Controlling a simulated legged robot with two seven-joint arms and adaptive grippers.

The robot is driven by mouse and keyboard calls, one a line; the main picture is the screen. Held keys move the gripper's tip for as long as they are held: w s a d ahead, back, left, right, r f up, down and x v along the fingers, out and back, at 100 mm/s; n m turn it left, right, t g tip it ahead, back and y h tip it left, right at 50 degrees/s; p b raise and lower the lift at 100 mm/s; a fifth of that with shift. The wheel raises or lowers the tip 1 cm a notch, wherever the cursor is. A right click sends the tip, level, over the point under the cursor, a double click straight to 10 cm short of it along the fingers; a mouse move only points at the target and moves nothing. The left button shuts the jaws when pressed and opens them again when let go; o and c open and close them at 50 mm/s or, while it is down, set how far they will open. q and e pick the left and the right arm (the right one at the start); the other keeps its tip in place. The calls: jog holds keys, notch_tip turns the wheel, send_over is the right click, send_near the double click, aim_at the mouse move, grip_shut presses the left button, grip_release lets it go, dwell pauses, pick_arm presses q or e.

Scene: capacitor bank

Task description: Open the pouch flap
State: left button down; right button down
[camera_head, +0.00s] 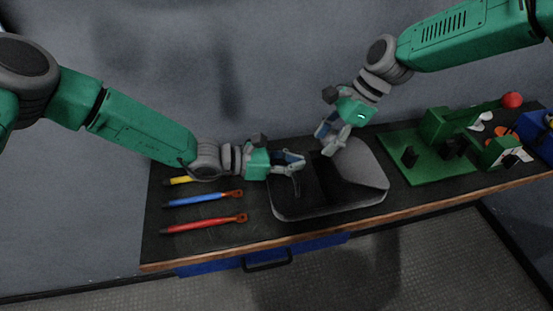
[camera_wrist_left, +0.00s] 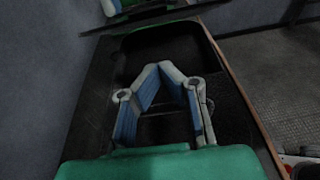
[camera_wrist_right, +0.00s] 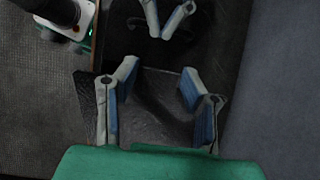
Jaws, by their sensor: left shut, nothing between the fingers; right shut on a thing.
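The pouch (camera_head: 325,209) lies on the bench, dark inside on its left half with a lighter grey rim. A grey flap (camera_head: 365,172) covers its right side. My right gripper (camera_head: 325,140) is at the far edge of the pouch, shut on what looks like the flap; the exact grip is hard to see. In the right wrist view a dark sheet (camera_wrist_right: 150,100) spans between its fingers. My left gripper (camera_head: 300,166) is over the dark left part of the pouch, shut and empty. Its fingertips meet in the left wrist view (camera_wrist_left: 158,66).
Yellow (camera_head: 178,181), blue (camera_head: 200,199) and red (camera_head: 205,224) tools lie left of the pouch. A green fixture (camera_head: 430,165) with a red ball (camera_head: 512,100) stands to the right. The wooden bench edge (camera_head: 300,238) and a blue drawer (camera_head: 220,263) are in front.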

pick_arm(q)
jog(key=shift+x, duration=1.15)
jog(key=shift+w+d+r, duration=0.1)
jog(key=shift+d+r, duration=0.2)
jog(key=shift+r, duration=0.3)
jog(key=shift+w+d+r, duration=0.1)
jog(key=shift+d+r, duration=0.25)
jog(key=shift+r, duration=0.25)
pick_arm(e)
jog(key=shift+d, duration=0.1)
pick_arm(q)
jog(key=shift+d+r, duration=0.2)
jog(key=shift+r, duration=0.45)
